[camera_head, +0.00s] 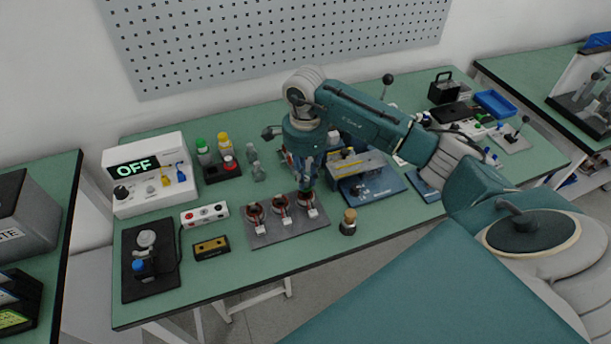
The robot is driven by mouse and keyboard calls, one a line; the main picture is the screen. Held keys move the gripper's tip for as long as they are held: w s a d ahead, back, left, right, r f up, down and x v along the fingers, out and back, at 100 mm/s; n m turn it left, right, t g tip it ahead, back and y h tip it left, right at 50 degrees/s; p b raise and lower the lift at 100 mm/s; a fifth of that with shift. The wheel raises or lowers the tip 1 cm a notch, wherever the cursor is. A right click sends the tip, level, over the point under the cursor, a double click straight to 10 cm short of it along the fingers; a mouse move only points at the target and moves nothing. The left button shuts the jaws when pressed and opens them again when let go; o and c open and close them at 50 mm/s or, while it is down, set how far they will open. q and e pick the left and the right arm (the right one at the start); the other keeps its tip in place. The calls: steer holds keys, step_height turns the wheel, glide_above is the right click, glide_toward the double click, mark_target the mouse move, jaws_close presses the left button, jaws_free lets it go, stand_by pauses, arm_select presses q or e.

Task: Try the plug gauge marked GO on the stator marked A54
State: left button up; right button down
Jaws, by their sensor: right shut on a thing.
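Three stators with copper-coloured windings and white tags stand in a row on a grey plate (262,238): a left one (255,214), a middle one (281,206) and a right one (309,203). Their markings are too small to read, so I cannot tell which is A54. My right gripper (306,184) points down at the right stator. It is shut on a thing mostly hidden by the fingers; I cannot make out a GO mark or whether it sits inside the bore. Small grey pieces (257,172) stand behind the plate. My left gripper is not in view.
A brass-topped jar (348,222) stands right of the plate near the front edge. A blue-based fixture (370,189) is close to my right gripper. To the left are a white box reading OFF (150,175), a yellow-black case (211,248) and a black stand (150,262).

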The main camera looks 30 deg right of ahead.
steer(key=shift+f+b, duration=1.4)
steer(key=shift+b, duration=0.45)
stand_by(3.7)
steer(key=shift+r, duration=0.35)
stand_by(1.0)
steer(key=shift+r+p, duration=0.35)
steer(key=shift+r, duration=0.05)
steer(key=shift+r, duration=0.1)
steer(key=shift+r+p, duration=0.3)
steer(key=shift+r, duration=0.3)
